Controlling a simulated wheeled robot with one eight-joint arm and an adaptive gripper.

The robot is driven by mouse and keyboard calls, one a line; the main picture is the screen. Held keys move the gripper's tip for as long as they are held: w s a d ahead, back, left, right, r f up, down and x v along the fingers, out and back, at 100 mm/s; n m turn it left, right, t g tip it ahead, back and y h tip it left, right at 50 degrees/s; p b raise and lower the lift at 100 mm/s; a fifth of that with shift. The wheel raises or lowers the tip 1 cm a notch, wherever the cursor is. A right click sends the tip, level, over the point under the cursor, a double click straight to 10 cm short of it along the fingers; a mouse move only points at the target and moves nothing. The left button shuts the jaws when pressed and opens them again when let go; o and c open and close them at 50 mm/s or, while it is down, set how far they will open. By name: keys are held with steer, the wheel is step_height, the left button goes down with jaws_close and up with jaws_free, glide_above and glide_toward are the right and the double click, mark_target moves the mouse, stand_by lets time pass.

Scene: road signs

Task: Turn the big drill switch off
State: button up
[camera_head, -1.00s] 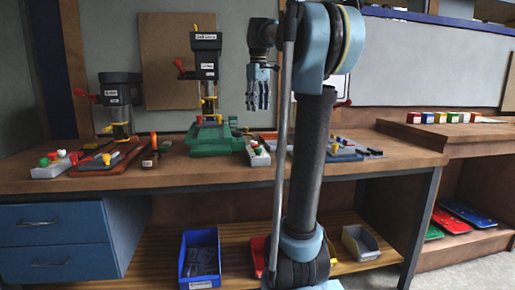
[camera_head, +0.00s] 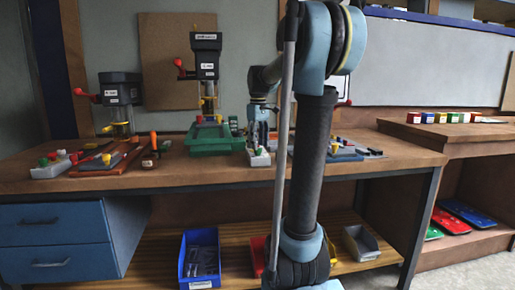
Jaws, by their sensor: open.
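The big drill (camera_head: 206,70) stands mid-bench, a dark-headed drill press on a green base (camera_head: 206,140). A small white switch box (camera_head: 259,159) sits on the bench just right of that base. Its top and buttons are largely hidden by my gripper. My gripper (camera_head: 259,144) points down with its fingertips at or just above this box. Contact cannot be told from this view. The gripper is open and I see nothing held in it.
A smaller drill (camera_head: 120,95) stands at the left, with another white switch box (camera_head: 50,166) bearing red and green buttons. My arm hides much of the bench's right part, where a red handle (camera_head: 344,102) shows. Colored blocks (camera_head: 440,117) stand on the right bench.

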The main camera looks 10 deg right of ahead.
steer(key=shift+f, duration=1)
steer(key=c, duration=1.1)
steer(key=shift+m, duration=0.3)
steer(key=m, duration=1.1)
steer(key=shift+m, duration=0.3)
